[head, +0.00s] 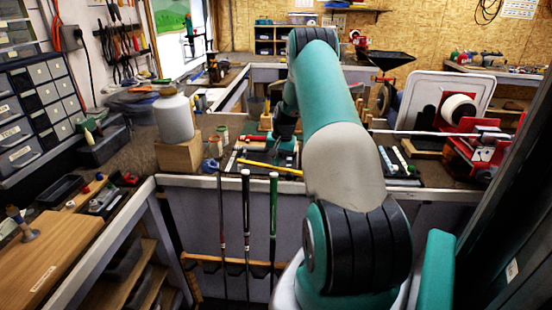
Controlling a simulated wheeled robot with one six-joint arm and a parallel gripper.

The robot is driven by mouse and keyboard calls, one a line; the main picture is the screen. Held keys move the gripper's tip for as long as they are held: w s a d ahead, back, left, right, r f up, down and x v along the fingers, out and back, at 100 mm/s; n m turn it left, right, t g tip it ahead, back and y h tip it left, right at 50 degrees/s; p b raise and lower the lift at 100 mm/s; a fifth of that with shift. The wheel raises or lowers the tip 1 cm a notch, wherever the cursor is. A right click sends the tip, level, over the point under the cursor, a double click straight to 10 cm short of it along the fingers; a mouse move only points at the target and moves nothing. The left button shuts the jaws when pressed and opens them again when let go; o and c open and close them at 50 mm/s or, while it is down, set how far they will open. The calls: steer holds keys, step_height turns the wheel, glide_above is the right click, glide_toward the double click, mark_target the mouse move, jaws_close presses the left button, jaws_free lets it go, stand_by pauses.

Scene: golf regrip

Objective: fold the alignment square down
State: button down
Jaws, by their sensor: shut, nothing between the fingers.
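My arm reaches forward over the far bench, and my gripper (285,131) is small and dark at its end, just above the bench top. It is shut and empty. Its fingertips are hard to make out against the tools behind. A teal tool (284,146) with a red part lies right at the gripper; I cannot tell whether they touch. I cannot pick out the alignment square for certain; it is too small or hidden behind the gripper and arm.
A white bottle (174,117) stands on a wooden block (179,155) to the left. A yellow pencil-like rod (270,168) lies near the bench's front edge. Several golf clubs (246,215) stand upright against the bench front. A red machine (480,150) stands at the right.

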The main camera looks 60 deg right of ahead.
steer(key=shift+w+f, duration=0.1)
steer(key=shift+f, duration=0.3)
steer(key=shift+f, duration=0.1)
steer(key=f+b, duration=0.1)
steer(key=b, duration=0.1)
steer(key=f+b, duration=0.1)
steer(key=shift+w+a+f, duration=0.25)
steer(key=shift+w+f, duration=0.05)
steer(key=shift+r, duration=0.1)
steer(key=shift+s, duration=0.1)
steer(key=shift+r, duration=0.1)
step_height(320, 180, up, 5)
steer(key=p, duration=0.3)
step_height(320, 180, up, 9)
steer(key=b, duration=0.3)
steer(key=shift+s+d+b, duration=0.25)
steer(key=shift+s+b, duration=0.1)
steer(key=shift+s, duration=0.05)
steer(key=shift+r, duration=0.15)
